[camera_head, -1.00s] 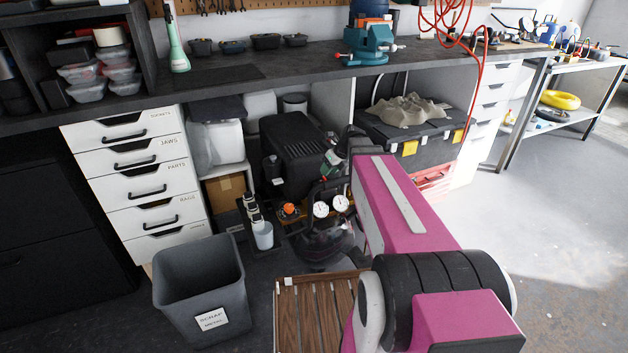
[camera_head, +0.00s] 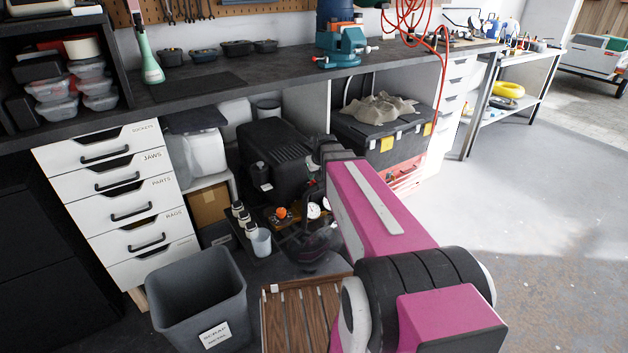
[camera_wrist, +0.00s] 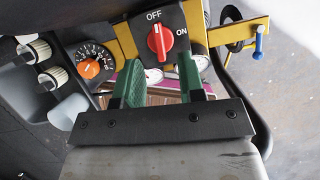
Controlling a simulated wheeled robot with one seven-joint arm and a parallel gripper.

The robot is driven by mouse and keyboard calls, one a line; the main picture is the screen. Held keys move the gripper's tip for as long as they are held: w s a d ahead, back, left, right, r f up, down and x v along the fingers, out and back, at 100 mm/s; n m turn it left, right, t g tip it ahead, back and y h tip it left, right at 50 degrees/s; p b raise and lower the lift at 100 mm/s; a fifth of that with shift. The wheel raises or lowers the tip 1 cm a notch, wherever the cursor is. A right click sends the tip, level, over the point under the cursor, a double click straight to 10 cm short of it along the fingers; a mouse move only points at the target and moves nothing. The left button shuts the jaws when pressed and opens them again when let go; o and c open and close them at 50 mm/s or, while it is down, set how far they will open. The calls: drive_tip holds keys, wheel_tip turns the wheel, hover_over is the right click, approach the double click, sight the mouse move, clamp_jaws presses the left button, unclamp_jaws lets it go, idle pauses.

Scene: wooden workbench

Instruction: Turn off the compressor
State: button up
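The compressor (camera_head: 272,150) is a black ribbed unit under the bench in the head view, with a gauge (camera_head: 313,211) and an orange knob (camera_head: 281,213) at its front. In the wrist view, a red rotary switch (camera_wrist: 160,42) sits on a black plate marked OFF above and ON at right. Its handle stands about upright, its white line toward OFF. My gripper (camera_wrist: 160,82) has green fingers spread apart, with nothing held between them. They appear just below the switch in the picture; I cannot tell whether they touch it. My arm partly hides the compressor front in the head view.
An orange dial (camera_wrist: 90,68) and pale-capped cylinders (camera_wrist: 40,48) lie left of the fingers. A blue-handled valve (camera_wrist: 259,42) is at right. A grey scrap bin (camera_head: 205,295) and a slatted wooden top (camera_head: 300,315) stand in front. Floor at right is clear.

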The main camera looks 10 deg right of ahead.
drive_tip(key=shift+x, duration=2.05)
clamp_jaws()
